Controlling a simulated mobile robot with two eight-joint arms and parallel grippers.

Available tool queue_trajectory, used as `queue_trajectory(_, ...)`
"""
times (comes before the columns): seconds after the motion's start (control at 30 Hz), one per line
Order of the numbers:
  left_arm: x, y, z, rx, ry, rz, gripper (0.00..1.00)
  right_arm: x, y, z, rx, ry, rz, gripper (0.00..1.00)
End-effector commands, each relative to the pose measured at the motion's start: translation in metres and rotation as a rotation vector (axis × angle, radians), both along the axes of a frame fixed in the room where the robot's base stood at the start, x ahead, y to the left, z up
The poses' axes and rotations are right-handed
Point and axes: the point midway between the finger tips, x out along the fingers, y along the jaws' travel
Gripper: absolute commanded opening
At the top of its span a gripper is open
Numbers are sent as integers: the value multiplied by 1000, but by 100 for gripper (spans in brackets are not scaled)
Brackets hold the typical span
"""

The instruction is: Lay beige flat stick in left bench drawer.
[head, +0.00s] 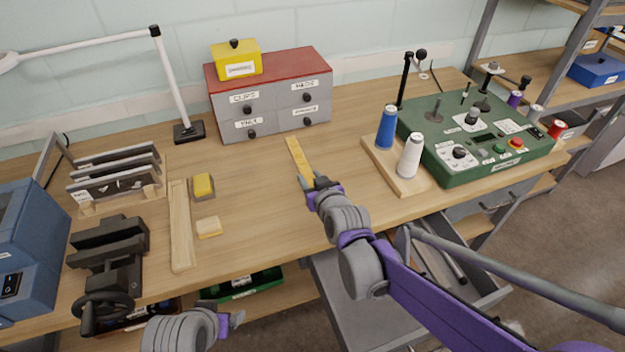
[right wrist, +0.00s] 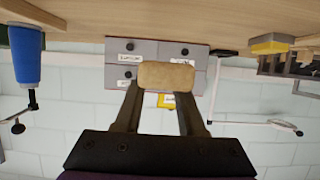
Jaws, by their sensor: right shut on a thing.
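The beige flat stick (head: 298,160) is in my right gripper (head: 318,185), which is shut on its near end. The stick points away from me over the middle of the bench, toward the grey drawer cabinet. In the right wrist view the stick (right wrist: 166,76) shows end-on between the two fingers. An open grey bench drawer (head: 350,303) sticks out below the front edge, partly hidden by my right arm; I take it as the left bench drawer. My left gripper (head: 234,319) is low at the front, away from the stick, its fingers unclear.
A wooden base with blue (head: 387,128) and white (head: 410,155) spools and a green machine (head: 470,135) stand at right. A vise (head: 110,260), wooden strip (head: 181,225), and yellow block (head: 203,185) are at left. The grey cabinet (head: 270,105) stands behind.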

Motion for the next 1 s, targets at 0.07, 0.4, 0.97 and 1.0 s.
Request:
queue_trajectory(0.07,0,0,-1,0,1,0,79,-1,3,2,0,-1,5,0)
queue_trajectory(0.4,-2,0,-10,0,4,0,79,-1,5,-44,1,-1,9,0)
queue_trajectory(0.97,-4,0,-17,0,7,0,79,-1,4,-97,1,-1,9,0)
queue_trajectory(1.0,-4,0,-17,0,7,0,79,-1,4,-97,1,-1,9,0)
